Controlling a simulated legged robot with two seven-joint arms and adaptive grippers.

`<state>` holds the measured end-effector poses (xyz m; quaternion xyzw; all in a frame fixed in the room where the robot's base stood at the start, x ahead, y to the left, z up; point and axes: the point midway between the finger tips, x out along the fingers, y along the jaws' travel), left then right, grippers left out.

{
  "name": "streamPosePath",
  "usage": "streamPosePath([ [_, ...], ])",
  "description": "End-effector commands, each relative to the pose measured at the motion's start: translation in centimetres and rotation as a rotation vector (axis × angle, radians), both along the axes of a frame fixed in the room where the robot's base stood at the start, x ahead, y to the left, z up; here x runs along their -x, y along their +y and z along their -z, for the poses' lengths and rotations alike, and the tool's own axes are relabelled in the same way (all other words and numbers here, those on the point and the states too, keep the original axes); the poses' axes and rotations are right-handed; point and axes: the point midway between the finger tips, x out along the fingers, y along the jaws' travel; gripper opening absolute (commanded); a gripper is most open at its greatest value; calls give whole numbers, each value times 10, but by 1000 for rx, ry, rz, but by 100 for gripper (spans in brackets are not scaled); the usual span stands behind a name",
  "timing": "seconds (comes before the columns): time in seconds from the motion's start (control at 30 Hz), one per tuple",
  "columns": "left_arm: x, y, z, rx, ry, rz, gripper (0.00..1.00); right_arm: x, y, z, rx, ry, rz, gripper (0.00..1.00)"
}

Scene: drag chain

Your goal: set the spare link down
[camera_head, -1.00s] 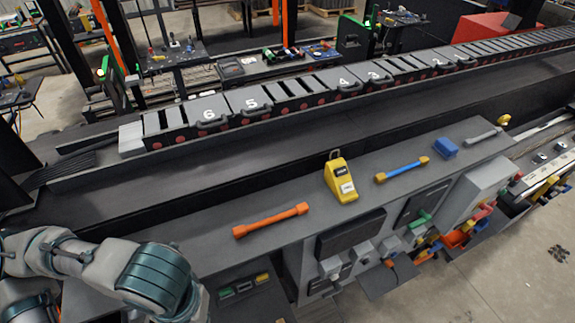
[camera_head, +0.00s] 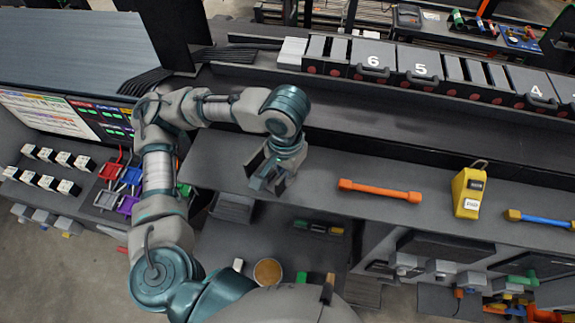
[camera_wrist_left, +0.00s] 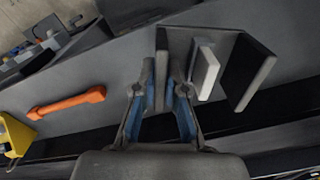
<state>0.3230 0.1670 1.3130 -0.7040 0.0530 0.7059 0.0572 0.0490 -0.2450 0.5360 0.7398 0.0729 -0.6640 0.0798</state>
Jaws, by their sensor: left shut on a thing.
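My left gripper (camera_head: 279,172) is over the left part of the grey front shelf (camera_head: 325,160), shut on the spare link (camera_head: 258,163). The link is a dark grey open frame of flat plates. In the left wrist view the link (camera_wrist_left: 248,72) reaches right from the gripper (camera_wrist_left: 162,92), with one side plate between the blue-sided fingers and a pale plate inside the frame. I cannot tell whether the link touches the shelf. The drag chain (camera_head: 400,68), with links numbered 6, 5 and 4, runs along behind. My right gripper is not in view.
An orange bar (camera_head: 380,190) lies on the shelf right of the gripper. Beyond it are a yellow tagged block (camera_head: 468,190) and a blue-and-yellow bar (camera_head: 540,219). Bare shelf lies between gripper and orange bar. A lower shelf holds a round tan container (camera_head: 267,271).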

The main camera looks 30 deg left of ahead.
Motion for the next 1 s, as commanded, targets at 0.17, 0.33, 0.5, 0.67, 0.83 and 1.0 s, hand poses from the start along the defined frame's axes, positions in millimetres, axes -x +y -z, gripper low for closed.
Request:
streamPosePath([
  [0.17,-28,12,2,0,0,-2,0,1,0,-6,1,3,0,0],
  [0.33,-34,13,9,-2,2,1,0,15,1,-6,0,22,1,0],
  [0.5,-33,13,32,-2,2,0,0,20,3,-10,-3,29,2,0],
  [0.67,-34,14,39,0,-2,0,0,17,4,-10,-4,25,2,0],
  [0.83,-34,14,40,0,-1,0,0,14,4,-10,-4,20,2,0],
  [1.0,-34,14,40,0,-1,0,36,13,4,-10,-3,19,2,0],
])
